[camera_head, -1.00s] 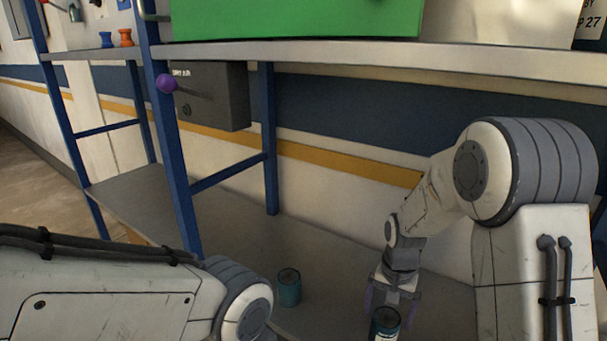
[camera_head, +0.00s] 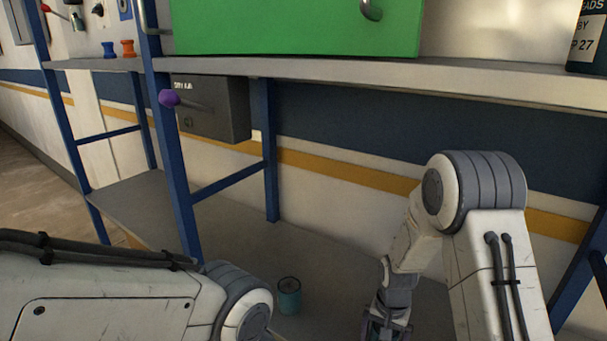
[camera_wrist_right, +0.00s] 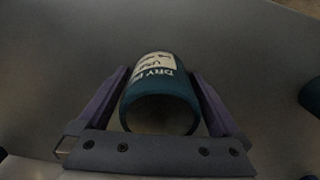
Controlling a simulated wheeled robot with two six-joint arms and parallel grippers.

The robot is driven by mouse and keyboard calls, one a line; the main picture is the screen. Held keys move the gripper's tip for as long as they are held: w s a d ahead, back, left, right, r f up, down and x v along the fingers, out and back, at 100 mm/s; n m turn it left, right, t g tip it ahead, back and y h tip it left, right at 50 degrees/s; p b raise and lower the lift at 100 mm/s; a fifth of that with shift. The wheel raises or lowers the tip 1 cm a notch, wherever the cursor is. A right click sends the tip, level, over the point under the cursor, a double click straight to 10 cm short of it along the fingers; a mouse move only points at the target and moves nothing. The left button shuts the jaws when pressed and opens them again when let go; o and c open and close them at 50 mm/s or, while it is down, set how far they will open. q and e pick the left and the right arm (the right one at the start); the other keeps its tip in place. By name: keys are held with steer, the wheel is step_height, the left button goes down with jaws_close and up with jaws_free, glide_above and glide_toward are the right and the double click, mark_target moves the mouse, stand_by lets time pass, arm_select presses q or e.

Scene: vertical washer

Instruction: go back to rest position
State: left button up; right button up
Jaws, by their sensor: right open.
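My right gripper (camera_head: 385,328) is at the bottom edge of the head view, over the lower shelf. In the right wrist view its purple fingers (camera_wrist_right: 158,76) are open, one on each side of a teal canister (camera_wrist_right: 160,100) with a white label and "DRY" lettering. Slim gaps seem to show beside the canister; I cannot tell whether either finger touches it. This canister does not show in the head view. My left arm comes in from the left of the head view, but its gripper is out of sight.
Another teal canister (camera_head: 289,296) stands on the lower shelf (camera_head: 235,232). Above is the upper shelf (camera_head: 440,78) with a green box (camera_head: 300,25). A grey box with a purple-knobbed lever (camera_head: 212,108) hangs beneath it. A blue post (camera_head: 178,185) stands left.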

step_height(320, 180, up, 4)
steer(key=shift+b, duration=0.6)
steer(key=shift+s+d+r, duration=0.1)
steer(key=shift+d+r, duration=0.3)
steer(key=shift+d, duration=0.1)
steer(key=shift+s, duration=0.15)
